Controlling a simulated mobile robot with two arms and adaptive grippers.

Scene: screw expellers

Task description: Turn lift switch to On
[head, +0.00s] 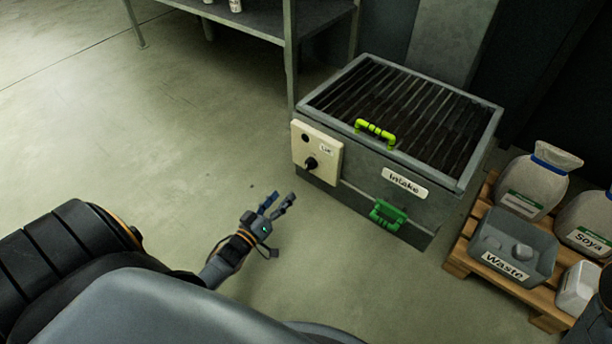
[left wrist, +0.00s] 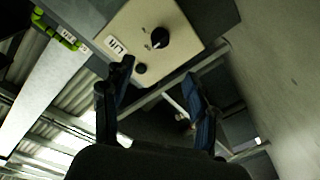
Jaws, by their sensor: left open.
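The lift switch is a black rotary knob (head: 311,163) on a cream control panel (head: 329,152), on the left side of a grey machine box. A dark round part and a small "Lift" label sit above the knob. In the left wrist view the knob (left wrist: 160,38) and the panel (left wrist: 150,35) show upside down, beyond the fingers. My left gripper (head: 280,204) is open and empty, below and left of the panel and apart from it. Its fingers (left wrist: 160,85) also show in the left wrist view. The knob's setting is too small to read. My right gripper is not in view.
The grey box labelled Intake (head: 405,182) has a slatted top, a yellow-green handle (head: 375,132) and a green handle (head: 388,214). A pallet (head: 458,254) with sacks and a Waste bin (head: 511,245) stands right. A metal shelf (head: 262,30) stands behind. Floor left of the box is clear.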

